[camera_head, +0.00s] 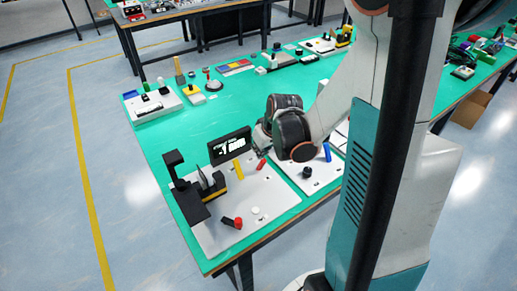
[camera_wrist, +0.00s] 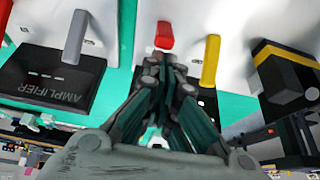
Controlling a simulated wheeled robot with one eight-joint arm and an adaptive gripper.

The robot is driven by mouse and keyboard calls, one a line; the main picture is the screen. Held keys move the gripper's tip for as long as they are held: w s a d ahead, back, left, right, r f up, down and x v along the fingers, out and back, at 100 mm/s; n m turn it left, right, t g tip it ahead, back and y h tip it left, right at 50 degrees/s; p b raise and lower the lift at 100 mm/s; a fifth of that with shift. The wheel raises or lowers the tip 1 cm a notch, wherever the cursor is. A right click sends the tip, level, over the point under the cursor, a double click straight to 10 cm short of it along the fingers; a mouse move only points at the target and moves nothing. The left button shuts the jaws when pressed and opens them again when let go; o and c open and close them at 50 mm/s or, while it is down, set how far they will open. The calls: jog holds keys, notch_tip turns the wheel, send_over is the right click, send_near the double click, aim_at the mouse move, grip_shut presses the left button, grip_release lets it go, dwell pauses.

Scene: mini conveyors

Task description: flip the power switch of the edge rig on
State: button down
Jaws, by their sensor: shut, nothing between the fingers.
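The rig at the table's near left corner is a white board (camera_head: 268,203) with a black stand (camera_head: 183,185), a small lit screen (camera_head: 230,146) and a yellow lever (camera_head: 239,170). A small red lever (camera_head: 261,164) stands at its back right; no readable label marks the power switch. My gripper (camera_wrist: 167,60) is shut and empty. In the wrist view its tips are just below the red lever (camera_wrist: 165,36) in the picture, with the yellow lever (camera_wrist: 211,60) to the right. I cannot tell whether they touch the red lever. In the head view the fingers are mostly hidden by my wrist.
A second white board to the right bears a blue lever (camera_head: 326,152) and a black knob (camera_head: 306,172). The wrist view shows a black amplifier box (camera_wrist: 45,82) with a grey lever (camera_wrist: 75,37). More devices stand along the far green tabletop (camera_head: 185,135), whose middle is clear.

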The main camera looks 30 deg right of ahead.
jog(key=shift+r+p, duration=0.55)
jog(key=shift+r, duration=0.25)
jog(key=shift+s, duration=0.1)
